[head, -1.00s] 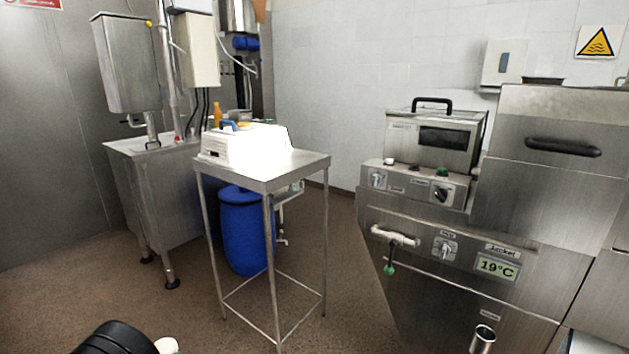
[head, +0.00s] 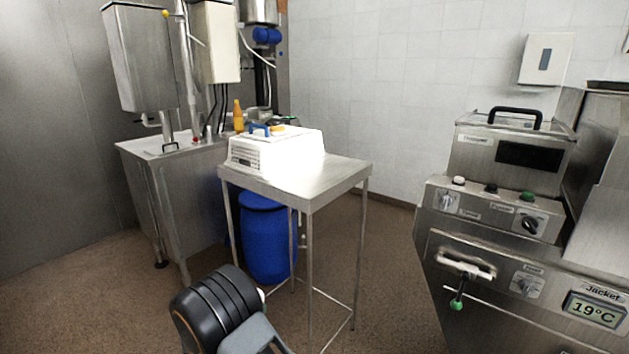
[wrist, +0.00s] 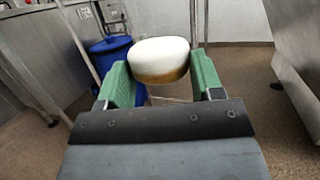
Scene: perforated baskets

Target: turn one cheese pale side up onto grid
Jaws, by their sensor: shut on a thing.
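In the wrist view a round cheese (wrist: 158,57) is held between the green fingers of my gripper (wrist: 160,78). Its broad upper part is pale and its lower edge is brownish. My gripper is shut on it, in the air, away from any surface. In the head view my dark arm (head: 225,312) is at the bottom, and the gripper and cheese are not clearly visible there. No grid can be made out with certainty in either view.
A steel table (head: 335,177) bears a bright white perforated basket (head: 245,155) with a blue-handled item (head: 262,130) on top. A blue barrel (head: 266,240) stands under it. A steel machine (head: 505,215) is at the right. Brown floor lies open between.

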